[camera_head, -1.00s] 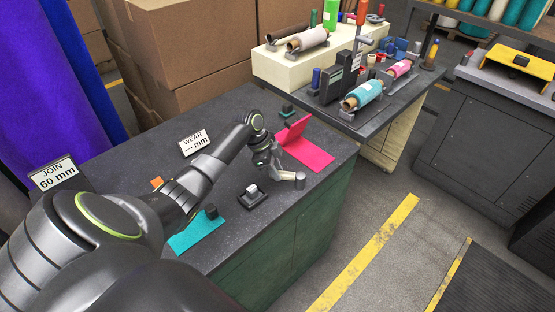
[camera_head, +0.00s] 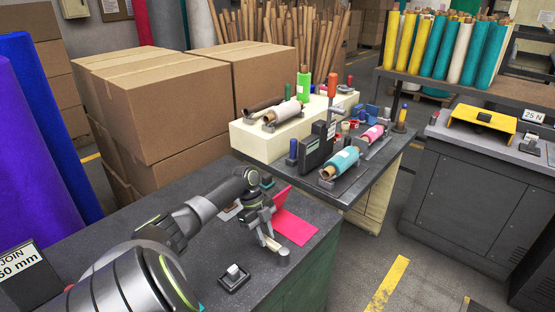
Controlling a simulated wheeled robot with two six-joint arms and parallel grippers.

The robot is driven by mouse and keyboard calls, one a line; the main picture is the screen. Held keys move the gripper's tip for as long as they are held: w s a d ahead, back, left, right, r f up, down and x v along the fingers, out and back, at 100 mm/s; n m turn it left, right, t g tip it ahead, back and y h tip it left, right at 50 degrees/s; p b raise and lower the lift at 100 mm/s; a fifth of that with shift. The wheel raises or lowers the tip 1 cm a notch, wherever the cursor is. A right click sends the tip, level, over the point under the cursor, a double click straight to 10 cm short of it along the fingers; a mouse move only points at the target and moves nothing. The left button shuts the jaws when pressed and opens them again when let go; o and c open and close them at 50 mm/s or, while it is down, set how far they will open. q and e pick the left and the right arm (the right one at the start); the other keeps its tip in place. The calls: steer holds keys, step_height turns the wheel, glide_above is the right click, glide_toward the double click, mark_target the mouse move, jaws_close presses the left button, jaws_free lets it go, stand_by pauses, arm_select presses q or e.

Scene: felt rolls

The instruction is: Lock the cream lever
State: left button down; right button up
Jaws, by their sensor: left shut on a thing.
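My left gripper (camera_head: 263,228) is over the near part of the dark worktop, next to the pink felt (camera_head: 293,227). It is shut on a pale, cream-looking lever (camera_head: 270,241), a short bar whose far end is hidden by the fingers. A short grey cylinder (camera_head: 283,257) stands at the bar's near end, close to the worktop's edge. I cannot tell the lever's exact angle or whether it is locked. My right gripper is not in view.
A bench with felt rolls (camera_head: 340,163) stands behind. Cardboard boxes (camera_head: 185,110) are at the back left. The floor on the right is open.

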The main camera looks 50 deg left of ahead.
arm_select(q)
steer(key=shift+w+r, duration=0.1)
steer(key=shift+r, duration=0.05)
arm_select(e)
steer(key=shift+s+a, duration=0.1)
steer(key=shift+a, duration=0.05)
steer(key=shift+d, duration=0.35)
arm_select(q)
steer(key=c, duration=1.2)
jaws_free()
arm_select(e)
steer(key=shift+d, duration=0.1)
arm_select(q)
steer(key=shift+a, duration=0.1)
steer(key=w+b+v, duration=0.1)
steer(key=b+v, duration=0.2)
steer(key=v, duration=1.4)
steer(key=shift+s, duration=0.4)
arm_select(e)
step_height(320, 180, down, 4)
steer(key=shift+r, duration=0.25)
arm_select(q)
steer(key=shift+r, duration=0.1)
